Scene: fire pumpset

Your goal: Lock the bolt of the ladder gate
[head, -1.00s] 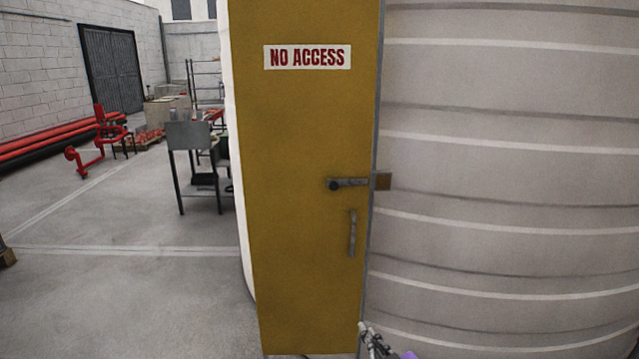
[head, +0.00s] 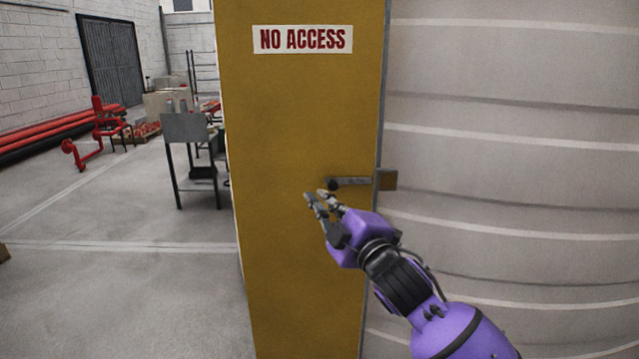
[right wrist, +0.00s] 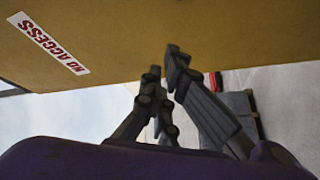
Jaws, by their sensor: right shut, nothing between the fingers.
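The yellow ladder gate (head: 290,120) stands upright in front of me with a "NO ACCESS" sign (head: 303,39). Its grey bolt (head: 353,181) lies level near the gate's right edge, with a dark round knob (head: 333,184) at its left end. A small brownish keeper plate (head: 387,180) sits just past that edge; I cannot tell whether the bolt enters it. My right gripper (head: 315,195) is shut and empty, just left of and below the knob. In the right wrist view, its fingers (right wrist: 164,62) show against the gate. My left gripper is not in view.
A ribbed pale tank wall (head: 510,140) fills the right side. A grey metal stand (head: 186,130), red equipment (head: 100,130) and red pipes (head: 40,140) stand at left. The floor (head: 110,290) left of the gate is clear.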

